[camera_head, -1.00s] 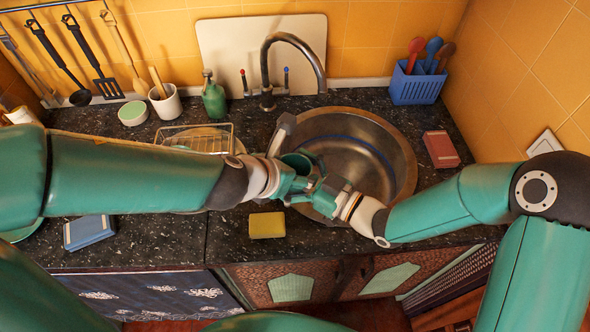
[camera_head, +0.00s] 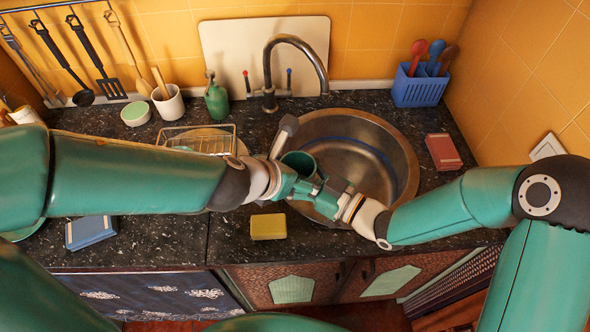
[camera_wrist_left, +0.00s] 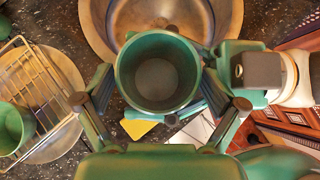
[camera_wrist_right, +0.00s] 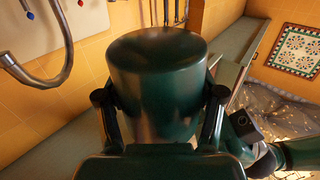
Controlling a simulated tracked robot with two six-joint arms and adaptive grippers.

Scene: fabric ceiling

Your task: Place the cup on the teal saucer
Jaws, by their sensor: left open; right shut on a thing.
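The green cup (camera_head: 300,164) is held above the counter at the near left edge of the sink. Its open mouth faces the left wrist camera, and the cup (camera_wrist_left: 157,72) looks empty. My right gripper (camera_wrist_right: 158,98) is shut on the cup's side, a finger on each side of it. My left gripper (camera_wrist_left: 160,103) is open, with its fingers spread either side of the cup; I cannot tell whether they touch it. A teal rim (camera_head: 22,233), possibly the saucer, shows at the far left, mostly hidden under my left arm.
The steel sink (camera_head: 408,165) and tap (camera_head: 322,68) are behind the grippers. A wire rack (camera_head: 222,130) stands left of the sink. A yellow sponge (camera_head: 268,227) and blue box (camera_head: 91,232) lie on the front counter. Bare counter lies between them.

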